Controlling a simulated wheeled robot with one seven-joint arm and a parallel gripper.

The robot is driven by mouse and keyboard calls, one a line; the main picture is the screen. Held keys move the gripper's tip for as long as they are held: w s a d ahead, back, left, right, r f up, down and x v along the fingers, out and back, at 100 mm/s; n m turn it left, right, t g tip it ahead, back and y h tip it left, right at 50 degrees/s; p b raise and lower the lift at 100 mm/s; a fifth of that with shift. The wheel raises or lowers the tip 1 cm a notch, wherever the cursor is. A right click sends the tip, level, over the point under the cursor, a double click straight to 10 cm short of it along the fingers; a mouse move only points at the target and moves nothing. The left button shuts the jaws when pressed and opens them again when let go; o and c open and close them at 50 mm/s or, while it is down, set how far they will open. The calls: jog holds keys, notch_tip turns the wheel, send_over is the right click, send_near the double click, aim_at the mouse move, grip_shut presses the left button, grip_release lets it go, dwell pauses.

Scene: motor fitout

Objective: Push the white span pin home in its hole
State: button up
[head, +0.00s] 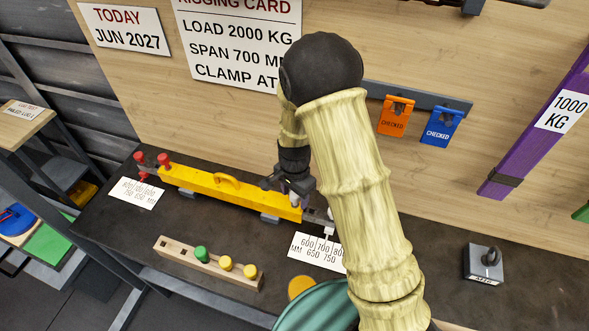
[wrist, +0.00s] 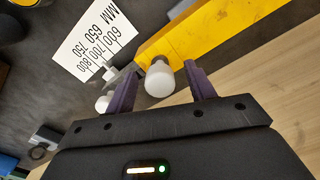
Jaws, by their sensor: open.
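The white span pin (wrist: 160,82) shows in the wrist view as a round white head on a short stem, standing at the end of the yellow beam (wrist: 215,32). My gripper (wrist: 159,72) is open, with one dark finger on each side of the pin head and a visible gap to both. How deep the pin sits in its hole cannot be told. In the head view my gripper (head: 290,188) is over the right end of the yellow beam (head: 215,190), and my arm hides part of that area. A second white knob (wrist: 103,103) is beside the pin.
Two red knobs (head: 163,160) stand at the beam's left end. A scale card (head: 316,250) lies before its right end. A wooden block (head: 205,262) with green and yellow pegs is in front. A grey block (head: 484,264) stands at right on the dark bench.

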notch_tip(320, 180, up, 16)
jog(key=b, duration=0.2)
jog(key=shift+f, duration=0.15)
dwell(0.8)
jog(key=s+d+f+n+t, duration=0.1)
jog(key=s+d+n+t, duration=0.1)
jog(key=s+d+n, duration=0.6)
jog(key=s+d, duration=0.4)
jog(key=d, duration=0.1)
jog(key=shift+s+d+f+n+t, duration=0.2)
jog(key=shift+d+n+t, duration=0.1)
jog(key=shift+d+n, duration=0.1)
dwell(0.5)
